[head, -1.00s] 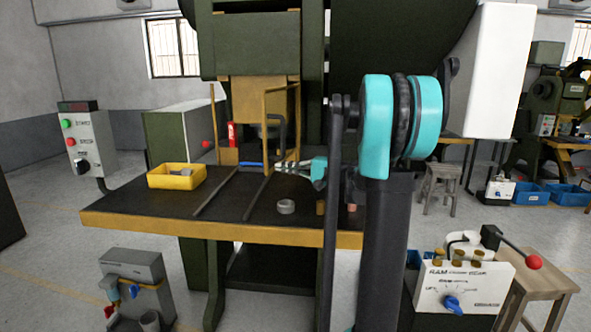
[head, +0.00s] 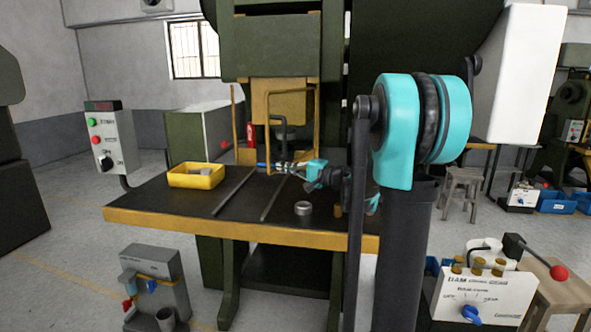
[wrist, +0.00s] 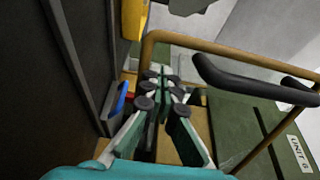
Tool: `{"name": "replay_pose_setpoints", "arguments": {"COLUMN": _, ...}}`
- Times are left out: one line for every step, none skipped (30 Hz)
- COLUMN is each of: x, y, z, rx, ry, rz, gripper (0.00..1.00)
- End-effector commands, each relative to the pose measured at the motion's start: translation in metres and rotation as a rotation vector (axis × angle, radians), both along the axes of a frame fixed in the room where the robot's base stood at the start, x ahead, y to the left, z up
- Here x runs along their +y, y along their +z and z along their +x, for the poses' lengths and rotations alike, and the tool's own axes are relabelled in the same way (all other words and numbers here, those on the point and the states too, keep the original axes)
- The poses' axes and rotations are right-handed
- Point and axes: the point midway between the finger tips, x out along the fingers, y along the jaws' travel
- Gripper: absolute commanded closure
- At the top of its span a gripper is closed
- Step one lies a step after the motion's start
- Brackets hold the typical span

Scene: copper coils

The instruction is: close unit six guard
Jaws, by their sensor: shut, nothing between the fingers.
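The guard (head: 291,91) is a thin ochre frame in front of the press, attached at its right side and standing partly open. Its left edge stands clear of the left post (head: 235,125). My gripper (head: 281,166) is shut and empty, low by the handle. In the wrist view my fingertips (wrist: 158,76) are together, beside the guard bar (wrist: 205,38) and left of the black handle (wrist: 240,84). I cannot tell whether they touch the guard. A "UNIT 6" label (wrist: 299,153) is on green metal.
The table (head: 150,212) carries a yellow bin (head: 197,180), two dark rails and a grey ring (head: 303,208). A blue-handled item (wrist: 121,98) lies near my fingers. A START/STOP panel (head: 109,140) stands left; a RAM control box (head: 475,290) stands front right.

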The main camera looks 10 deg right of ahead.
Motion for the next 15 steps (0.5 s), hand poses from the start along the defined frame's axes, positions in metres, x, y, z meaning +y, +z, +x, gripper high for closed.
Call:
{"name": "replay_pose_setpoints", "arguments": {"x": 0.014, "y": 0.0, "z": 0.005, "rx": 0.0, "ry": -0.028, "rz": 0.0, "gripper": 1.0}}
{"name": "replay_pose_setpoints", "arguments": {"x": 0.02, "y": 0.0, "z": 0.009, "rx": 0.0, "ry": -0.05, "rz": 0.0, "gripper": 1.0}}
{"name": "replay_pose_setpoints", "arguments": {"x": 0.029, "y": 0.0, "z": 0.015, "rx": 0.0, "ry": -0.081, "rz": 0.0, "gripper": 1.0}}
{"name": "replay_pose_setpoints", "arguments": {"x": 0.035, "y": 0.0, "z": 0.019, "rx": 0.0, "ry": -0.103, "rz": 0.0, "gripper": 1.0}}
{"name": "replay_pose_setpoints", "arguments": {"x": 0.041, "y": 0.0, "z": 0.024, "rx": 0.0, "ry": -0.127, "rz": 0.0, "gripper": 1.0}}
{"name": "replay_pose_setpoints", "arguments": {"x": 0.048, "y": 0.0, "z": 0.03, "rx": 0.0, "ry": -0.157, "rz": 0.0, "gripper": 1.0}}
{"name": "replay_pose_setpoints", "arguments": {"x": 0.053, "y": 0.0, "z": 0.035, "rx": 0.0, "ry": -0.179, "rz": 0.0, "gripper": 1.0}}
{"name": "replay_pose_setpoints", "arguments": {"x": 0.059, "y": 0.0, "z": 0.039, "rx": 0.0, "ry": -0.2, "rz": 0.0, "gripper": 1.0}}
{"name": "replay_pose_setpoints", "arguments": {"x": 0.065, "y": 0.0, "z": 0.046, "rx": 0.0, "ry": -0.228, "rz": 0.0, "gripper": 1.0}}
{"name": "replay_pose_setpoints", "arguments": {"x": 0.069, "y": 0.0, "z": 0.05, "rx": 0.0, "ry": -0.249, "rz": 0.0, "gripper": 1.0}}
{"name": "replay_pose_setpoints", "arguments": {"x": 0.074, "y": 0.0, "z": 0.055, "rx": 0.0, "ry": -0.269, "rz": 0.0, "gripper": 1.0}}
{"name": "replay_pose_setpoints", "arguments": {"x": 0.079, "y": 0.0, "z": 0.061, "rx": 0.0, "ry": -0.295, "rz": 0.0, "gripper": 1.0}}
{"name": "replay_pose_setpoints", "arguments": {"x": 0.083, "y": 0.0, "z": 0.066, "rx": 0.0, "ry": -0.314, "rz": 0.0, "gripper": 1.0}}
{"name": "replay_pose_setpoints", "arguments": {"x": 0.087, "y": 0.0, "z": 0.071, "rx": 0.0, "ry": -0.334, "rz": 0.0, "gripper": 1.0}}
{"name": "replay_pose_setpoints", "arguments": {"x": 0.09, "y": 0.0, "z": 0.078, "rx": 0.0, "ry": -0.345, "rz": 0.0, "gripper": 1.0}}
